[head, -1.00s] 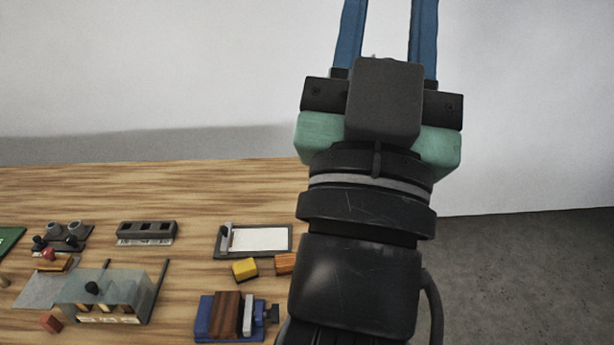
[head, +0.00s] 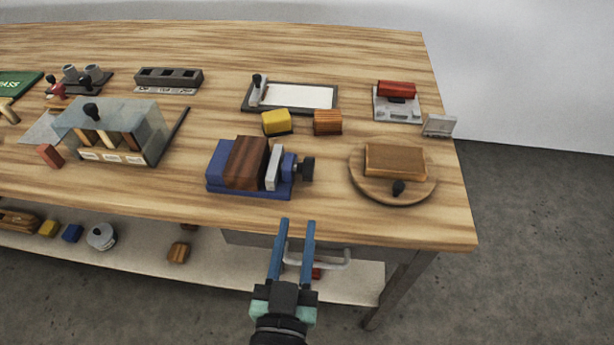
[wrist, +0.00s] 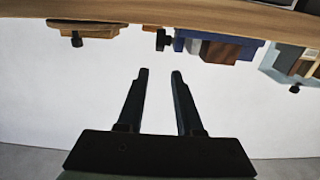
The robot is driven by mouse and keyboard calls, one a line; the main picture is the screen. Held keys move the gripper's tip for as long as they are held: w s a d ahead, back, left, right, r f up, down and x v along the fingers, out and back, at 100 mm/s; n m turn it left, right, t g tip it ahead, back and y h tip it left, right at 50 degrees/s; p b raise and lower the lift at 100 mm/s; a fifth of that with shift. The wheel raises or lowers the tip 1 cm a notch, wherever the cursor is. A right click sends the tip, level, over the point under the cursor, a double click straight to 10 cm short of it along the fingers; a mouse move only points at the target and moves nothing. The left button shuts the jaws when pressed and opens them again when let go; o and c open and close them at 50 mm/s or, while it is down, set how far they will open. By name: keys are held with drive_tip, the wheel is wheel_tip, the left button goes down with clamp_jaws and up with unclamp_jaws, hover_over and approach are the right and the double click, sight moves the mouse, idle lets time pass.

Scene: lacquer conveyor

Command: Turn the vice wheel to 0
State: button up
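The blue vice (head: 222,173) sits near the front of the wooden table with a dark brown wood block (head: 246,163) at its jaws and a grey jaw plate (head: 273,168). Its black wheel (head: 307,168) is on the vice's right side; no number on it is readable. In the wrist view the vice (wrist: 233,43) and its wheel (wrist: 163,40) appear upside down at the top. My gripper (head: 298,224) is open and empty, in front of the table's edge, below and nearer than the vice. Its fingers (wrist: 159,73) are apart and touch nothing.
Right of the wheel is a round board (head: 366,190) with a brown block and black knob. Behind are a yellow block (head: 276,122), an orange-brown block (head: 327,122) and a framed white panel (head: 300,97). A glass-covered box (head: 140,142) stands left. A drawer handle (head: 330,262) is below.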

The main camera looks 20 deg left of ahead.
sight(308, 165)
drive_tip(key=p+x, duration=0.1)
drive_tip(key=x, duration=1.1)
drive_tip(key=shift+w, duration=0.25)
clamp_jaws()
